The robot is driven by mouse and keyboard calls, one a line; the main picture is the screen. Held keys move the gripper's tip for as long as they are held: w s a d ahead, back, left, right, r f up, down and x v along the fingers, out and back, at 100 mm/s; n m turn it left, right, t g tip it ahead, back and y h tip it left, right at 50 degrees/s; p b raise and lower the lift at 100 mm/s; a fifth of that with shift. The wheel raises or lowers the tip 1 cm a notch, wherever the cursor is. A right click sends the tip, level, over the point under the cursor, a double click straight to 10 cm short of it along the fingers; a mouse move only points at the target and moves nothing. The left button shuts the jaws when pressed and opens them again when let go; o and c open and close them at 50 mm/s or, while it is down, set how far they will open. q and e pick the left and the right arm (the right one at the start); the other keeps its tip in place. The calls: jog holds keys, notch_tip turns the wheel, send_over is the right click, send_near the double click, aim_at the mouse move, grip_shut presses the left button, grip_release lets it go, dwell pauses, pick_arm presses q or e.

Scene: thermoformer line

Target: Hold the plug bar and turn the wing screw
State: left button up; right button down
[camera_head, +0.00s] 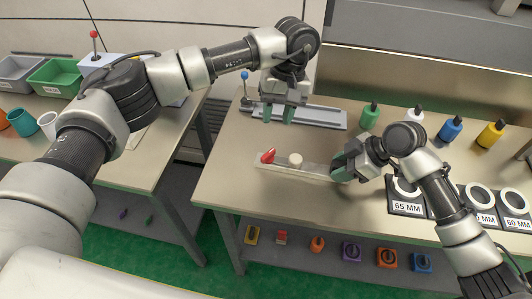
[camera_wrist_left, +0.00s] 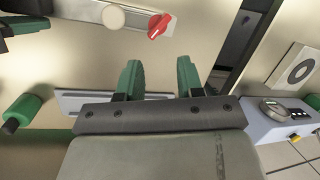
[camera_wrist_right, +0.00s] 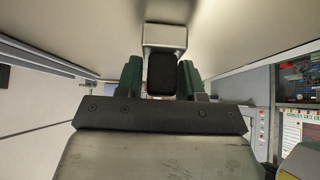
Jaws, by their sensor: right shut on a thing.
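The plug bar (camera_head: 318,174) is a pale bar lying along the table, with a round cream plug (camera_head: 295,160) on it. The red wing screw (camera_head: 268,156) is at its left end. In the left wrist view, the wing screw (camera_wrist_left: 159,26) and plug (camera_wrist_left: 113,16) show at the top. My right gripper (camera_head: 344,164) is shut on the bar's right end. In the right wrist view, a dark block with a silver part (camera_wrist_right: 165,36) is between its fingers. My left gripper (camera_wrist_left: 158,80) is open and empty, behind and above the wing screw, apart from it.
A grey rail-like tray (camera_head: 320,117) lies behind the bar. Several coloured bottles (camera_head: 450,128) stand at the back right. Ring cards (camera_head: 406,196) lie right of my right gripper. A lower shelf holds coloured parts. The table left of the bar is clear.

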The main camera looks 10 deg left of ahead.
aim_at(268, 153)
pick_arm(q)
jog(key=n, duration=0.4)
jog(key=s+n, duration=0.1)
jog(key=n, duration=0.3)
jog(key=a+f+n+t, duration=0.1)
jog(key=n, duration=0.4)
jog(key=shift+s+h, duration=0.15)
jog(key=shift+h, duration=0.25)
jog(key=n, duration=0.4)
jog(key=n+t, duration=0.1)
jog(key=n, duration=0.1)
jog(key=shift+s+a+f, duration=0.1)
jog(key=shift+s+f, duration=0.05)
jog(key=shift+s, duration=0.2)
jog(key=n, duration=0.6)
jog(key=shift+s+a+f+n+t+h, duration=0.1)
jog(key=shift+s+a+n+t+h, duration=0.05)
jog(key=shift+s+n+t+h, duration=0.2)
jog(key=shift+s+f+n, duration=0.1)
jog(key=shift+f+n, duration=0.15)
jog(key=shift+f, duration=4.25)
jog(key=shift+c, duration=0.3)
grip_shut()
